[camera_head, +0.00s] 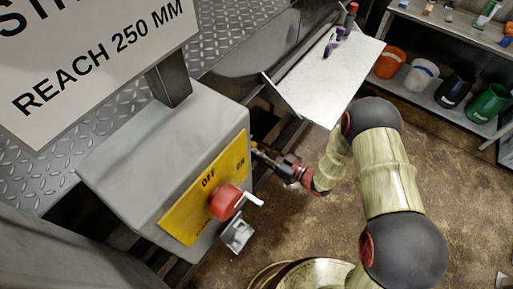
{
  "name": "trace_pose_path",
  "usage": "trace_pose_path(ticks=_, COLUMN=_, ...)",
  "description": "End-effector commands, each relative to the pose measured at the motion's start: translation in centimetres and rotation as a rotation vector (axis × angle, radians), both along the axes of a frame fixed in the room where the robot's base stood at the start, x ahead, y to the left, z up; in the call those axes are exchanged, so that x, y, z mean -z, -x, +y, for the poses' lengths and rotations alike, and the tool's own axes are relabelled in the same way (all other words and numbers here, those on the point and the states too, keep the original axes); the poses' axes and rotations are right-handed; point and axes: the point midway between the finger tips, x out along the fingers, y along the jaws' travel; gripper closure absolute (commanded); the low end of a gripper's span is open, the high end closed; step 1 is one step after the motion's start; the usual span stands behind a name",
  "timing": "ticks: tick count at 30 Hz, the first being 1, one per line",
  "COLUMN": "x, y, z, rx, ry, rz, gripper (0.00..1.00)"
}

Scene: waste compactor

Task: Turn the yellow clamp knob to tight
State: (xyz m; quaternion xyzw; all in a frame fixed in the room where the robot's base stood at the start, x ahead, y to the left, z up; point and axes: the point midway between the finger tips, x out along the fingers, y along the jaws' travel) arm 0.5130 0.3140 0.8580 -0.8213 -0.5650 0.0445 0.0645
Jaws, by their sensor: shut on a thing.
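My gripper (268,155) reaches in from the right, just past the right edge of the grey control box. Its dark fingers are shut on a small yellowish part, the yellow clamp knob (257,147), close beside the box. The knob is mostly hidden by the fingers and the box edge. Its turn position and any tight marking cannot be made out.
The grey box (150,165) carries a yellow OFF/ON plate (185,217) with a red switch knob (226,202). A large sign (95,60) stands at upper left. A pale tray (325,85) lies beyond my gripper. Buckets (391,62) stand on a shelf at upper right.

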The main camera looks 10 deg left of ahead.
Motion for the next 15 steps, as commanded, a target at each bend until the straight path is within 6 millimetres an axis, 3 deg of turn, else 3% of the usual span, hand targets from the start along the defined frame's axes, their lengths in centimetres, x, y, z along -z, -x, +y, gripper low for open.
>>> trace_pose_path(ticks=8, x=0.03, y=-0.02, z=0.0, rx=0.0, ry=0.021, rz=-0.051, gripper=0.99)
trace_pose_path(ticks=15, x=0.17, y=0.0, z=0.0, rx=0.0, ry=0.08, rz=-0.194, gripper=0.99)
